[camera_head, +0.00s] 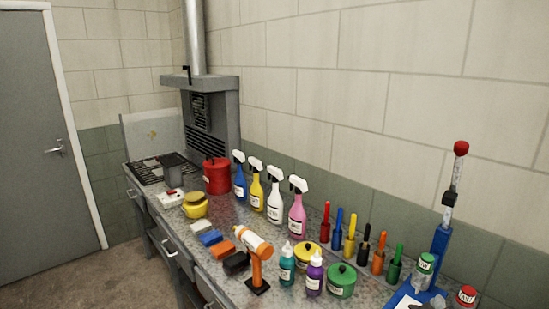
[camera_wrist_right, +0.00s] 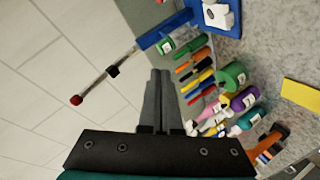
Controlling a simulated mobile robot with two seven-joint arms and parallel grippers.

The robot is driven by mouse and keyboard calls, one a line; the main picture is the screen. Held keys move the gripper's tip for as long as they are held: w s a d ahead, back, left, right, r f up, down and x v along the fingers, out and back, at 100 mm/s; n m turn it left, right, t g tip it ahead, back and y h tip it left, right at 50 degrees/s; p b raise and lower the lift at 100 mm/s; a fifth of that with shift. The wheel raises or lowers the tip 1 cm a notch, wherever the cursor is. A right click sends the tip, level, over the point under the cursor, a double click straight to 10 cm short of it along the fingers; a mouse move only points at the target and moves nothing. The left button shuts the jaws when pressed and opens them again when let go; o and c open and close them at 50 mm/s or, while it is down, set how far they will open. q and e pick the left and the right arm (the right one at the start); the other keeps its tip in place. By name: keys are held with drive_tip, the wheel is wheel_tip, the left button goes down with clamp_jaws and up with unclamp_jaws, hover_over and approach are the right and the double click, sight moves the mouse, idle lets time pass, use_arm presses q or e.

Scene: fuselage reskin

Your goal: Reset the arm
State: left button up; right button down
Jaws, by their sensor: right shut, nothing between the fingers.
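My right gripper (camera_wrist_right: 157,100) reaches up from the bottom of the right wrist view. Its two grey fingers are together and hold nothing. In the head view I cannot clearly make it out. A blue tool with a long lever and a red ball knob (camera_head: 461,148) stands at the right end of the workbench, its lever upright. The same red knob (camera_wrist_right: 76,100) and blue base (camera_wrist_right: 165,32) show in the wrist view, left of and above the fingertips. The fingers appear apart from it. My left gripper is in neither view.
The workbench (camera_head: 190,228) runs along the wall. A grey stove-like unit (camera_head: 215,120) stands at the far end. A door (camera_head: 40,140) is at left.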

drive_tip(key=s+a+f+m+g+y, duration=0.1)
drive_tip(key=s+a+f+g+y, duration=0.2)
drive_tip(key=s+a+f, duration=0.3)
drive_tip(key=s+a+f+g+y, duration=0.2)
drive_tip(key=s+a+f+y, duration=0.15)
drive_tip(key=s, duration=0.45)
drive_tip(key=s+a+f+m+g+y, duration=0.1)
drive_tip(key=s+a+f+g+y, duration=0.15)
drive_tip(key=s+a+f, duration=0.4)
wheel_tip(320, 180, down, 28)
drive_tip(key=s+d+g+b, duration=0.2)
drive_tip(key=s+b, duration=0.1)
drive_tip(key=b, duration=0.6)
drive_tip(key=s+d+f+b, duration=0.1)
drive_tip(key=s+f+b, duration=0.3)
drive_tip(key=s+f, duration=0.3)
drive_tip(key=s+d+f+h+b, duration=0.1)
drive_tip(key=s+f+b, duration=0.4)
drive_tip(key=f, duration=1.1)
drive_tip(key=s+g, duration=0.1)
drive_tip(key=s, duration=0.2)
drive_tip(key=shift+f, duration=0.15)
